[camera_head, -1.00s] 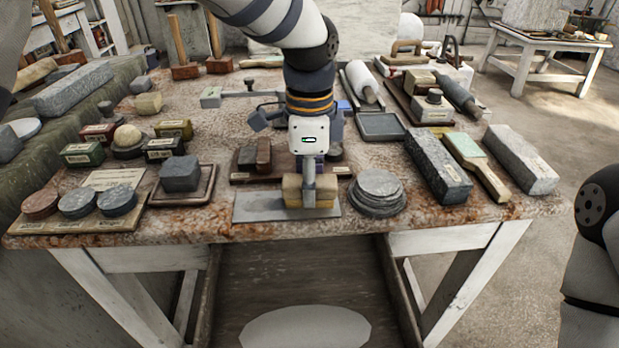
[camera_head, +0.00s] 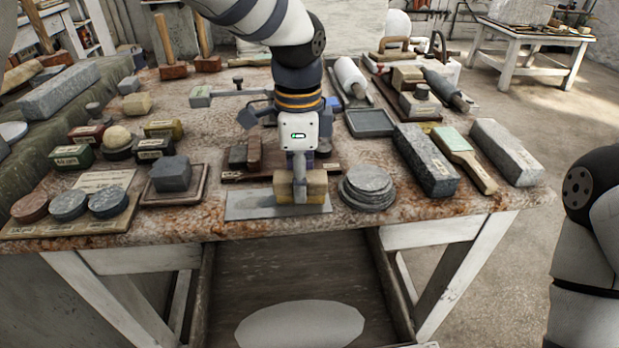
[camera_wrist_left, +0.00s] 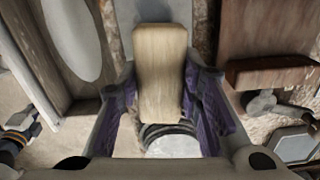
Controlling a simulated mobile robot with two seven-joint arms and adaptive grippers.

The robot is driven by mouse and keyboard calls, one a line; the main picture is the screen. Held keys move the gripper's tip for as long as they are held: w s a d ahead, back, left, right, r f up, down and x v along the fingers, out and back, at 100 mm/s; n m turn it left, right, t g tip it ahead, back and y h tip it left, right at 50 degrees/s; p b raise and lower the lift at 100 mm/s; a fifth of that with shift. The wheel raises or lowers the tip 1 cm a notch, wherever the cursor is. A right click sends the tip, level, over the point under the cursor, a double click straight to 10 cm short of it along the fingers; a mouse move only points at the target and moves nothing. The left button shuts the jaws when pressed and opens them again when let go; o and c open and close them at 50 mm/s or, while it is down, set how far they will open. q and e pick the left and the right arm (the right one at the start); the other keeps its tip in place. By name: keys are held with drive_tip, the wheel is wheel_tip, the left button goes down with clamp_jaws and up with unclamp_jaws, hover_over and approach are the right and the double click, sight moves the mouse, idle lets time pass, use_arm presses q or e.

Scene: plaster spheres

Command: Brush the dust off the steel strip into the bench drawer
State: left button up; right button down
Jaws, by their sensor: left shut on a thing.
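The steel strip (camera_head: 250,206) is a flat grey plate near the bench's front edge. My left gripper (camera_head: 300,185) is shut on a pale tan block-shaped brush (camera_head: 317,187) over the strip's right end. The brush also shows between the fingers in the left wrist view (camera_wrist_left: 160,70). I cannot tell whether it touches the strip. Dust cannot be made out. The bench drawer (camera_head: 230,275) is open below the front edge, with a pale oval patch (camera_head: 300,325) inside. My right gripper is out of view; only part of that arm shows.
A stack of grey discs (camera_head: 367,188) stands just right of the brush. A board with small blocks (camera_head: 262,165) lies behind. A grey block on a tray (camera_head: 171,175) and a board of round samples (camera_head: 68,206) are left. Stone bars (camera_head: 425,160) stand right.

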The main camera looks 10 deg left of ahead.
use_arm(q)
drive_tip(key=shift+s+a+f, duration=0.1)
drive_tip(key=shift+s+a, duration=0.1)
drive_tip(key=shift+a, duration=0.95)
drive_tip(key=shift+d+f, duration=0.1)
drive_tip(key=shift+w+d, duration=0.1)
drive_tip(key=shift+d, duration=0.3)
drive_tip(key=shift+w+d, duration=0.15)
drive_tip(key=shift+d, duration=0.7)
drive_tip(key=shift+w+d, duration=0.15)
drive_tip(key=shift+d, duration=0.7)
drive_tip(key=shift+s+a+r, duration=0.2)
drive_tip(key=shift+a, duration=0.45)
drive_tip(key=shift+s+a+f, duration=0.15)
drive_tip(key=shift+a, duration=0.65)
drive_tip(key=shift+s+a+f, duration=0.1)
drive_tip(key=shift+a, duration=0.65)
drive_tip(key=shift+d, duration=0.15)
